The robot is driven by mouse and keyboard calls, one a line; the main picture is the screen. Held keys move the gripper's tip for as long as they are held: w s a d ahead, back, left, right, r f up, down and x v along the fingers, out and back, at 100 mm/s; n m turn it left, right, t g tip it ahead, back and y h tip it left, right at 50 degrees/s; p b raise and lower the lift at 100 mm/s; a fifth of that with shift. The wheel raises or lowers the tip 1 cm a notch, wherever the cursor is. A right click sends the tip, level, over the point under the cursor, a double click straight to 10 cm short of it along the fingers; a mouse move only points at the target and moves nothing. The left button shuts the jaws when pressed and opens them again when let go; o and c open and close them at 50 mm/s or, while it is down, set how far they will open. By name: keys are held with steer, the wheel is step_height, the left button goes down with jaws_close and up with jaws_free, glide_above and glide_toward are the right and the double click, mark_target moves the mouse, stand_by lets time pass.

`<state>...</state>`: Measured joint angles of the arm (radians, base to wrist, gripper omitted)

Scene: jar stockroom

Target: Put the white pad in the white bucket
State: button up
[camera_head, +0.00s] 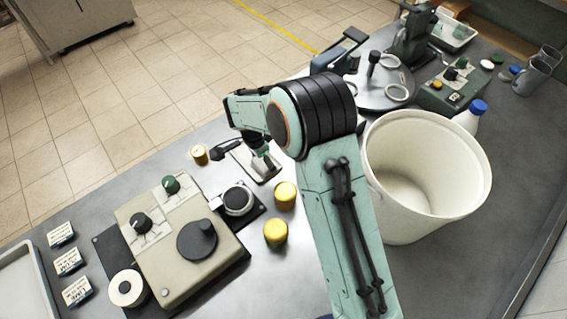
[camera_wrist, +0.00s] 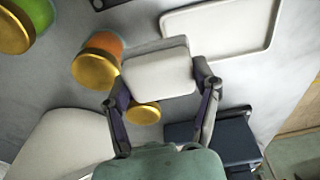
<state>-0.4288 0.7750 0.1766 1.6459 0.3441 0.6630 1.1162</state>
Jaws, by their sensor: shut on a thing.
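The white pad (camera_wrist: 158,74) is a pale block with rounded edges, gripped between the two dark fingers of my gripper (camera_wrist: 162,92) in the wrist view. In the head view my gripper (camera_head: 246,152) hangs over the bench left of the picture's middle; the pad is hard to make out there. The white bucket (camera_head: 474,185) stands upright and open at the right of the bench, well to the right of my gripper. Its visible inside looks empty. My arm covers part of the area just left of it.
Yellow-lidded jars (camera_head: 285,194) stand near my gripper, beside a beige machine with knobs (camera_head: 178,250). A shallow light tray (camera_wrist: 222,22) lies beyond the pad. A blue-capped bottle (camera_head: 470,118) and a green-grey device (camera_head: 447,92) stand behind the bucket.

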mark_target(257, 161)
steer(key=shift+w+a, duration=0.1)
steer(key=shift+a, duration=0.7)
steer(key=shift+r, duration=0.25)
step_height(257, 161, up, 23)
steer(key=s+d+m+g, duration=0.1)
steer(key=s+d+m, duration=0.3)
steer(key=d+m, duration=0.95)
steer(key=s+d+m+g, duration=0.3)
steer(key=d+m, duration=0.6)
steer(key=d, duration=0.9)
steer(key=shift+t, duration=0.6)
steer(key=f, duration=2.9)
steer(key=shift+s+a+f, duration=0.15)
steer(key=shift+s+a, duration=0.05)
steer(key=shift+s, duration=0.1)
steer(key=o, duration=0.8)
steer(key=shift+f, duration=0.1)
steer(key=shift+o, duration=0.3)
